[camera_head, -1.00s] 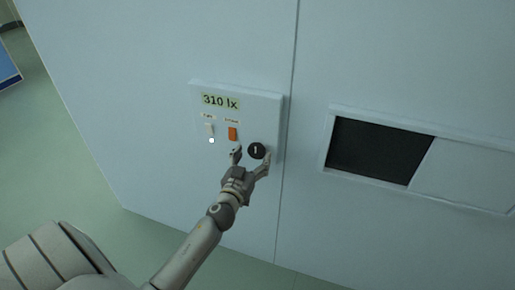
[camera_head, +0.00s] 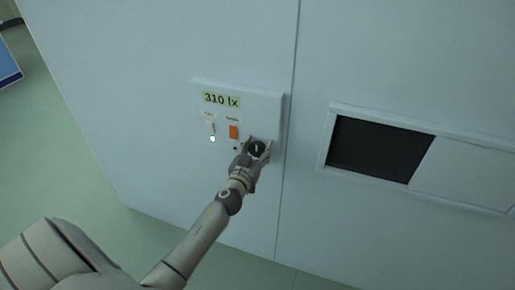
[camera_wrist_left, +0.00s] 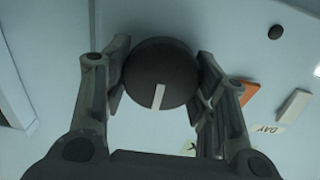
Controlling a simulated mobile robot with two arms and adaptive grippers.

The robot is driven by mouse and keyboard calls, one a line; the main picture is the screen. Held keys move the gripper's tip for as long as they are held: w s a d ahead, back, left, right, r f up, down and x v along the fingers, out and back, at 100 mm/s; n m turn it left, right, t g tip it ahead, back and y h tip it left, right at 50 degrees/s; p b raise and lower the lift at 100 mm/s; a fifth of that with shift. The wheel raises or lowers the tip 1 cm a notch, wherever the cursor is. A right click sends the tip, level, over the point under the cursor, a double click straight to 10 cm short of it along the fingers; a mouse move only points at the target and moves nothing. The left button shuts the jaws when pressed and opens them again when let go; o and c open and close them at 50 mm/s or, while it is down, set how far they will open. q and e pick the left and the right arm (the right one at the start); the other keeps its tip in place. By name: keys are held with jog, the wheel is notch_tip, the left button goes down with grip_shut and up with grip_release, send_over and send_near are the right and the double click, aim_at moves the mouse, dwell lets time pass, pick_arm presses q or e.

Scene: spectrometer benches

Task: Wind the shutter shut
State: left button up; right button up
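The round black knob (camera_head: 257,148) with a white mark sits at the lower right of a pale control panel (camera_head: 262,104). My left gripper (camera_head: 256,152) is at the knob. In the left wrist view the knob (camera_wrist_left: 160,74) lies between the two fingers (camera_wrist_left: 162,82), with a pad against each side and its white mark pointing down, slightly tilted. The shutter (camera_head: 465,172) is a pale sliding panel in a framed window at the right. It covers the right part, and the left part shows a dark opening (camera_head: 375,148). My right gripper is not in view.
The panel also carries a display (camera_head: 221,100) reading 310 lx, an orange rocker switch (camera_head: 233,132), a pale switch (camera_head: 211,128) and a small white light (camera_head: 212,139). The wall around it is flat and clear. Green floor shows at the lower left.

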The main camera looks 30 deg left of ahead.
pick_arm(q)
jog(key=shift+c, duration=0.8)
